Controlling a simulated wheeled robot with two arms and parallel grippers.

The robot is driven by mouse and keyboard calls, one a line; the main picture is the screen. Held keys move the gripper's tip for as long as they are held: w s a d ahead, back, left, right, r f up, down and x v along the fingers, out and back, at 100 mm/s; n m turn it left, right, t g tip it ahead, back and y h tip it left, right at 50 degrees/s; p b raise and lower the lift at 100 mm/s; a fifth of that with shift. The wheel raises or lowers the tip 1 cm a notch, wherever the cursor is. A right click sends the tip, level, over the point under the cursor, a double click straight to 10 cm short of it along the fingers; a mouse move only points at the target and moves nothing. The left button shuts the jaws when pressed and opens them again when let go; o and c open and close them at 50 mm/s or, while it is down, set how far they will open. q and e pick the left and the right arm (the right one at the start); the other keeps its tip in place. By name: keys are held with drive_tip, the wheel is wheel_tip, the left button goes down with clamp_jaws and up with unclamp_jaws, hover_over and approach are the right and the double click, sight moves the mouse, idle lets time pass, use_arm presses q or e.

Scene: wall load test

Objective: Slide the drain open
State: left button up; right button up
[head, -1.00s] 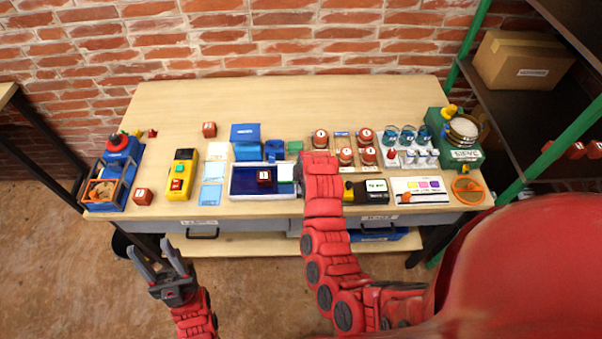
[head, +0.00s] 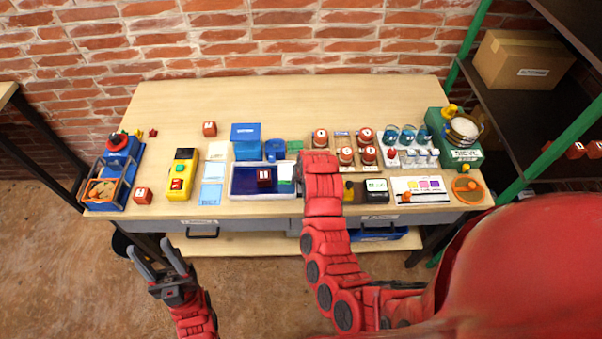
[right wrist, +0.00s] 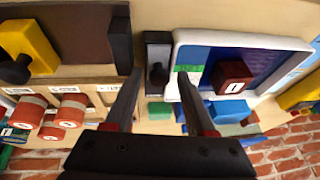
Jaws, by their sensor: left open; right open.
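A white-rimmed tray (head: 262,198) with a blue inside stands near the table's front edge, with a dark red block (head: 264,184) and a green strip in it. The tray rim also shows in the right wrist view (right wrist: 245,38). Right beside the tray there is a narrow grey panel with a black knob (right wrist: 158,76), likely the drain slide. My right gripper (right wrist: 158,88) is open and empty. Its fingertips show on either side of the knob; I cannot tell the height gap. In the head view my right arm hides it. My left gripper (head: 160,268) is open and empty, before the table.
A black-and-yellow device (head: 375,191) sits just right of my right arm. A blue mug (head: 275,150) and blue box (head: 245,150) stand behind the tray. Light blue cards (head: 212,180) lie left of it. The table's back is clear.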

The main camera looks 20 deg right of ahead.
drive_tip(key=shift+r+p, duration=1.1)
drive_tip(key=shift+r, duration=2.4)
